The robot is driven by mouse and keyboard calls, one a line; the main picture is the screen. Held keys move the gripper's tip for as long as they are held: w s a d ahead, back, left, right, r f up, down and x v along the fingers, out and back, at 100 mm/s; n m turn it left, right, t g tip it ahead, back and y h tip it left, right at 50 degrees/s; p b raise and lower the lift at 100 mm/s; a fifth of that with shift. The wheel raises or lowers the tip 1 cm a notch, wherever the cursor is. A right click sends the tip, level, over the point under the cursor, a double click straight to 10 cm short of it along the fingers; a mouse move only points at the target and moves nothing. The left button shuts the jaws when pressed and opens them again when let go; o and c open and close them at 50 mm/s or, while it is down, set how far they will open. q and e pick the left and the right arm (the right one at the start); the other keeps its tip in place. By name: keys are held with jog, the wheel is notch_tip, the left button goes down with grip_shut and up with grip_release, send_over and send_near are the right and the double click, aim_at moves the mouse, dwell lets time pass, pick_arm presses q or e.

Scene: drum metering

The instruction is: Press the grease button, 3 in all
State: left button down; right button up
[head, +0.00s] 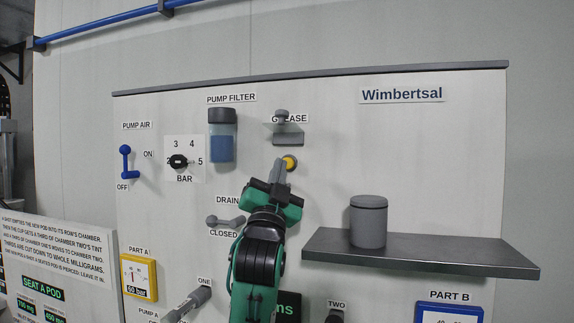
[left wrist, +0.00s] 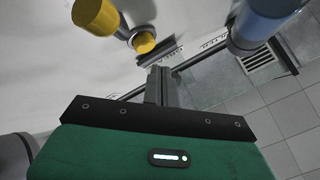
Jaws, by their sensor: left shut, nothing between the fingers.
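The grease button (head: 290,162) is a small round yellow button in a dark ring, on the white panel below the GREASE label (head: 289,118). It appears in the left wrist view as a yellow knob (left wrist: 144,43) in a grey collar. My left gripper (head: 281,170) is shut and empty, its fingertips just below the button in the head view. In the left wrist view the closed fingers (left wrist: 157,75) point toward the panel close beside the button. I cannot tell whether they touch it. My right gripper is not in view.
A blue pump filter (head: 222,140) hangs left of the button. A grey drain lever (head: 225,221) sits lower left. A dark shelf (head: 440,254) with a grey canister (head: 368,221) juts out at right. The pump air lever (head: 127,162) is far left.

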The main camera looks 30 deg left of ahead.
pick_arm(q)
jog(key=s, duration=0.2)
jog(key=s+d, duration=0.1)
jog(key=shift+s, duration=0.4)
dwell(2.2)
